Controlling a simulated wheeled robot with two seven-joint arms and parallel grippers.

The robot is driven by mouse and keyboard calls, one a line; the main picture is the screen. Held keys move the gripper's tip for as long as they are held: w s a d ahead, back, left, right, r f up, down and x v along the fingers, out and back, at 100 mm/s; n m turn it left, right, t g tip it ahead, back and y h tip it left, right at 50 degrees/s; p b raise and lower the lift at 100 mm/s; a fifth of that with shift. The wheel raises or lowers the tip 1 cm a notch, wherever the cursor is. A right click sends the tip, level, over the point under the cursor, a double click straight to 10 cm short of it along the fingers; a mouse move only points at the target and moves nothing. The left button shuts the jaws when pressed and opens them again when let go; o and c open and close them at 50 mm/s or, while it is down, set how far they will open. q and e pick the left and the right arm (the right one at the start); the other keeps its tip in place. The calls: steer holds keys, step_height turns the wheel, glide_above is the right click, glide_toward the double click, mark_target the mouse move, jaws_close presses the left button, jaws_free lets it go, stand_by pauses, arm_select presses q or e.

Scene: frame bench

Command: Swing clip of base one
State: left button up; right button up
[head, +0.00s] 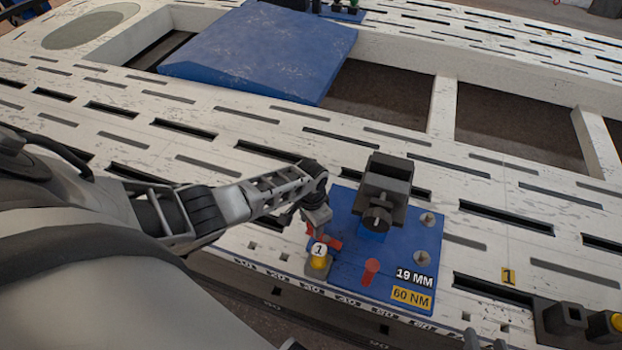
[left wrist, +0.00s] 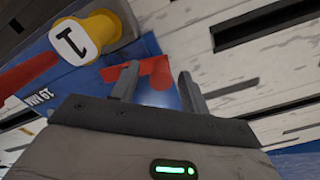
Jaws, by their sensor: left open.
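Base one is a blue plate (head: 345,262) on the white slotted bench, with a yellow post capped by a white disc marked 1 (head: 319,250). The red clip (head: 331,242) lies by that post at the plate's left edge. My left gripper (head: 318,217) is open just above the clip and partly hides it. In the left wrist view the clip (left wrist: 150,70) shows between and beyond the two spread fingers (left wrist: 158,88); contact cannot be told. The capped post (left wrist: 85,40) is beside them. Grey tips at the bottom edge (head: 485,342) look like my right gripper, mostly cut off.
A black clamp block (head: 388,185) stands on the plate, right of my left gripper. A red peg (head: 370,271) and two grey studs (head: 427,219) are also on it. A dark fixture (head: 565,320) sits at lower right. A large blue panel (head: 262,50) lies behind.

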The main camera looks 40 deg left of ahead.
arm_select(q)
step_height(320, 180, up, 6)
steer(key=p, duration=0.2)
steer(key=shift+p, duration=0.35)
step_height(320, 180, up, 9)
steer(key=p, duration=0.2)
steer(key=shift+r, duration=0.15)
arm_select(e)
steer(key=shift+d+r+g+h, duration=0.15)
steer(key=shift+r+h, duration=0.05)
steer(key=shift+r, duration=0.3)
steer(key=shift+d+r+g+h, duration=0.15)
steer(key=shift+r+h, duration=0.05)
steer(key=shift+r, duration=0.3)
